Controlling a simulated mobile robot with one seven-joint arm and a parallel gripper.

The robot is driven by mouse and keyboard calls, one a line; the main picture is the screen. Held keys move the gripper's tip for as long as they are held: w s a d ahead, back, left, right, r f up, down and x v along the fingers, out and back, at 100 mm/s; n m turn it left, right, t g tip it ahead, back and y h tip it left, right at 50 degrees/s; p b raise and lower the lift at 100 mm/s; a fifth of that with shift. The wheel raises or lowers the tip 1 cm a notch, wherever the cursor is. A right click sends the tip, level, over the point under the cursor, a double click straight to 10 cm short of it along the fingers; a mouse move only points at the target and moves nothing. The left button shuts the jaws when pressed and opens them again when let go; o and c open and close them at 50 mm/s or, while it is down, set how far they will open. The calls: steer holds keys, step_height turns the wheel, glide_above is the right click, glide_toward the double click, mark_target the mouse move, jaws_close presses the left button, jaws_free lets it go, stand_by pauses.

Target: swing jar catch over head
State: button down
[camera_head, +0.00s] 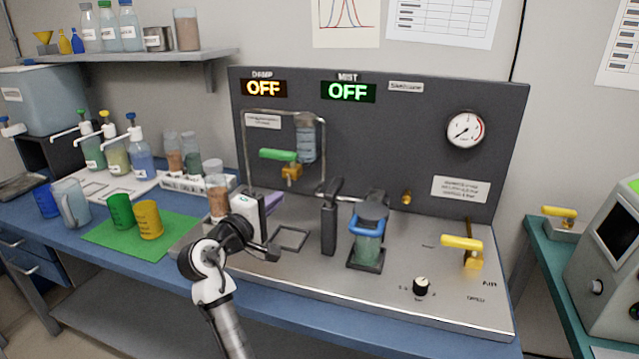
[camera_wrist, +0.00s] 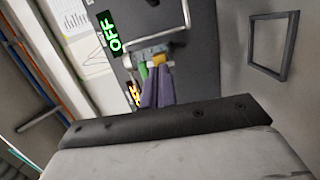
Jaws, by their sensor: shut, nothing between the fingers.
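A jar (camera_head: 368,251) with green particles stands upright in a dark square holder on the metal bench plate. A blue catch (camera_head: 366,229) loops around its upper part, below a dark grey head (camera_head: 373,205). Whether the catch touches the head is too small to tell. My gripper (camera_head: 273,200) is left of the jar, with purple fingers pointing toward the back panel. The wrist view shows the fingers (camera_wrist: 157,88) together and empty. The jar and catch do not show in the wrist view.
A dark post (camera_head: 329,220) stands between my gripper and the jar. An empty square frame (camera_head: 290,238) lies on the plate, also visible in the wrist view (camera_wrist: 272,45). A yellow-handled valve (camera_head: 463,247) and a black knob (camera_head: 421,286) are right of the jar. A brown-filled jar (camera_head: 217,190) stands behind my wrist.

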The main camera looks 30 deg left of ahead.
mark_target(334, 191)
steer(key=shift+w+d+f+h, duration=0.15)
steer(key=shift+d+f+h, duration=0.2)
steer(key=shift+h, duration=0.25)
steer(key=shift+w, duration=0.1)
steer(key=w+d+p, duration=0.4)
steer(key=w, duration=0.6)
steer(key=shift+w, duration=0.35)
